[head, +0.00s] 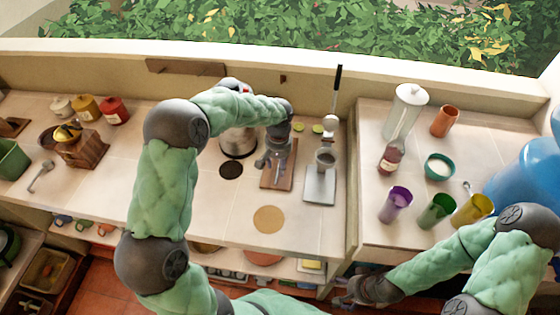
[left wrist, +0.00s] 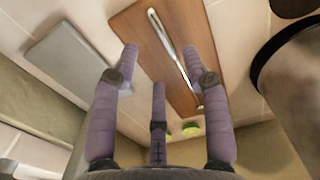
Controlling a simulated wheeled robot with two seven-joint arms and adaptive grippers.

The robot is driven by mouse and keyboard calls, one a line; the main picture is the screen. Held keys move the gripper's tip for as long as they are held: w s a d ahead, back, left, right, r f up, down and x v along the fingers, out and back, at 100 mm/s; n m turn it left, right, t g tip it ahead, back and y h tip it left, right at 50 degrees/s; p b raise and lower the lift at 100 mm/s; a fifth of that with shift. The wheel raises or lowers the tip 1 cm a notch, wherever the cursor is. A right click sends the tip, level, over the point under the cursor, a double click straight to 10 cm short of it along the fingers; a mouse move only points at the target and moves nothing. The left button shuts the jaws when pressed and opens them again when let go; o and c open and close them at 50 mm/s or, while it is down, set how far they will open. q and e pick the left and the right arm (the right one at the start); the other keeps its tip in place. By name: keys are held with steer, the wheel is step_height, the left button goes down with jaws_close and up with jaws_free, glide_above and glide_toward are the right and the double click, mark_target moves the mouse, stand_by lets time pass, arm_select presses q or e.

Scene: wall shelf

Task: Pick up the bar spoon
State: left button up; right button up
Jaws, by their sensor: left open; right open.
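A long, slim silver utensil that looks like the bar spoon (left wrist: 172,46) lies on a brown wooden board (left wrist: 142,36) in the left wrist view. In the head view the board (head: 283,180) shows beneath my left gripper (head: 272,160), and the utensil is mostly hidden there. My left gripper (left wrist: 160,66) is open and empty, its fingers pointing at the board with the utensil beyond them, between and beside the right fingertip. I cannot tell the exact gap. My right gripper (head: 368,290) is open, low in front of the right counter.
A grey scale (head: 320,190) bearing a metal cup (head: 325,158) stands right of the board. A metal pot (head: 238,143) stands left of it. Limes (head: 317,128) lie behind. The right counter holds a pitcher (head: 405,115), a bottle (head: 391,156) and coloured cups. The counter's front is mostly clear.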

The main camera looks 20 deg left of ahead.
mark_target(278, 176)
arm_select(q)
step_height(278, 176, down, 5)
steer(key=shift+a+b, duration=0.15)
steer(key=shift+b, duration=0.25)
steer(key=shift+s, duration=0.1)
jaws_close()
